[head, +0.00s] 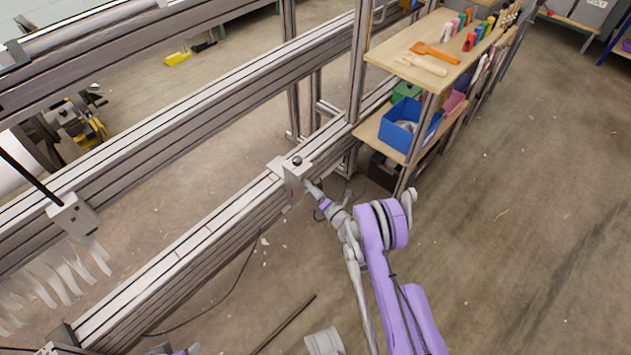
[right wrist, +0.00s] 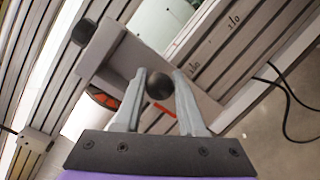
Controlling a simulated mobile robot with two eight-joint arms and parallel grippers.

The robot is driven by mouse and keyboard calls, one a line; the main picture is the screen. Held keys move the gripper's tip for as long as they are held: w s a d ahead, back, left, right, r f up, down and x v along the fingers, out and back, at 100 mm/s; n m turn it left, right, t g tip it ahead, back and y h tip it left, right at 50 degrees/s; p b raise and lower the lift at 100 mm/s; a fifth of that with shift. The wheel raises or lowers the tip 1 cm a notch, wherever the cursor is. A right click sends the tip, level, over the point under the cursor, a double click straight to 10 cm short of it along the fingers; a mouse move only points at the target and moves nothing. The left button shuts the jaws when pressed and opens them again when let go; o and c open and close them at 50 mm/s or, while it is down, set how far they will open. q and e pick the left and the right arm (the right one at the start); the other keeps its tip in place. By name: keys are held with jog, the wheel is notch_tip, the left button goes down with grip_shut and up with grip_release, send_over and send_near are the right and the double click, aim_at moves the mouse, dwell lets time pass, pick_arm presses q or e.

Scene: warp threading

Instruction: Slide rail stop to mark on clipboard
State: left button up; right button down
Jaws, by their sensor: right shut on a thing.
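The rail stop (head: 291,180) is a pale grey block with a dark knob on top, seated on the lower metal rail (head: 225,222) in the head view. My right gripper (head: 308,186) is at its right side. In the right wrist view the stop (right wrist: 118,55) fills the upper left, and the fingers of my right gripper (right wrist: 159,92) are closed around its round dark knob (right wrist: 159,86). Red marks (head: 209,228) cross the rail's top to the left of the stop. I cannot make out a clipboard.
A wooden shelf cart (head: 400,55) with tools and a blue bin (head: 408,124) stands right of the rail. A second rail (head: 160,125) with a grey block (head: 73,214) runs behind. A dark rod (head: 285,325) lies on the floor. Floor at right is clear.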

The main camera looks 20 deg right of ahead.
jog(key=shift+s+a, duration=0.2)
jog(key=shift+a, duration=0.3)
jog(key=c, duration=0.5)
grip_release()
jog(key=shift+s, duration=0.1)
